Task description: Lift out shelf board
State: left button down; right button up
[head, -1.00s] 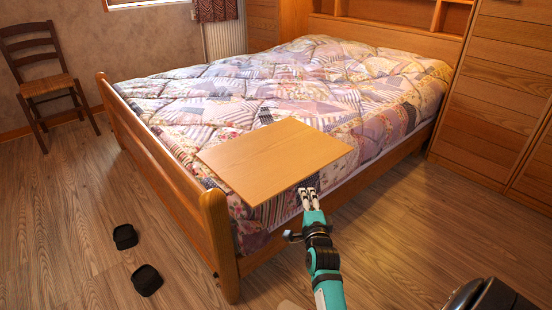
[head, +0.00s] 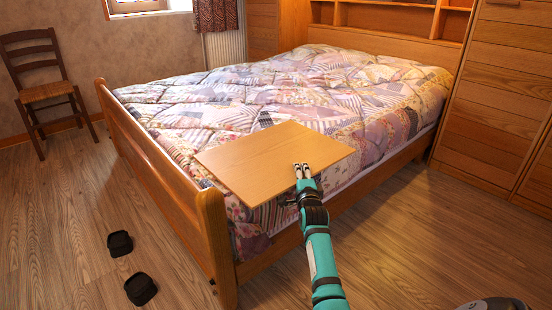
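The shelf board (head: 262,158), a flat rectangular light-wood panel, lies loose on the near corner of the bed, on the quilt. Its near right edge reaches out toward the bed's side. My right gripper (head: 302,170) comes up from the bottom of the head view, and its fingers overlap the board's near right edge. A narrow gap shows between the two fingers, and nothing is seen between them. I cannot tell whether they touch the board. My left gripper is not in view.
The bed has a patchwork quilt (head: 290,95) and a wooden footboard (head: 160,165). Open shelves (head: 395,18) and a tall wooden cabinet (head: 500,95) stand behind and right.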

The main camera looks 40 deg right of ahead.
grip_shut()
jog(key=shift+r, duration=0.25)
